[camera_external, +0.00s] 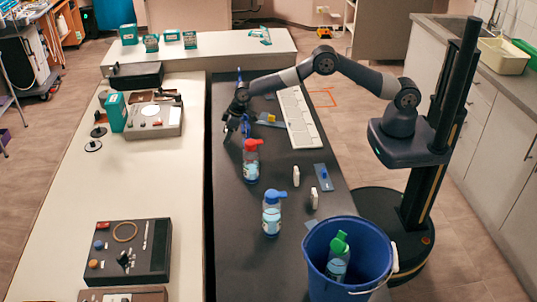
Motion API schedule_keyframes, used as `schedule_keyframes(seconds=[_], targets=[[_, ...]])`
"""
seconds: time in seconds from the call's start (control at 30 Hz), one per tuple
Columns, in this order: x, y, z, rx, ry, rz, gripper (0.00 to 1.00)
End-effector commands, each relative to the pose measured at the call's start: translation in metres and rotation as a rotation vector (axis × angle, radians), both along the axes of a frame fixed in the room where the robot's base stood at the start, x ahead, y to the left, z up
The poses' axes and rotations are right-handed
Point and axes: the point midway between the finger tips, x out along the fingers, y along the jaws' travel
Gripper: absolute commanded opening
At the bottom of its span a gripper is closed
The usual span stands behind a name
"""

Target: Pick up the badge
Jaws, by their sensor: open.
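My gripper (235,131) is open at the left edge of the dark table (284,218), pointing down, with its fingers apart. A blue upright item (246,127) stands close beside it on the right; I cannot tell whether they touch. A small blue and yellow flat item (269,119) lies a little farther right. A flat blue-grey card (323,177) with a darker blue part lies near the right edge of the table. I cannot tell which of these is the badge; all are small here.
A red-capped bottle (251,162) stands just in front of my gripper. A blue-capped bottle (271,213), two small white items and a blue bucket (346,262) are nearer the camera. A white keyboard (298,118) lies to the right. The pale left counter (66,209) holds devices.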

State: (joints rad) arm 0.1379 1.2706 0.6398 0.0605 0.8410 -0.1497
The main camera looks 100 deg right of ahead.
Motion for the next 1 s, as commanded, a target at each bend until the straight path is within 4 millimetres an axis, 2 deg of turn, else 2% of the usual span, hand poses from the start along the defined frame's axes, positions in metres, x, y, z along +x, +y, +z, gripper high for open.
schedule_keyframes(seconds=[0.13,0.7,1.0], targets=[[-0.0001,0.0001,-0.0001,0.000,0.000,0.000,0.67],[-0.0003,0.0000,0.0000,0.000,0.001,0.000,0.21],[0.0002,0.0000,0.0043,0.000,-0.001,0.000,0.20]])
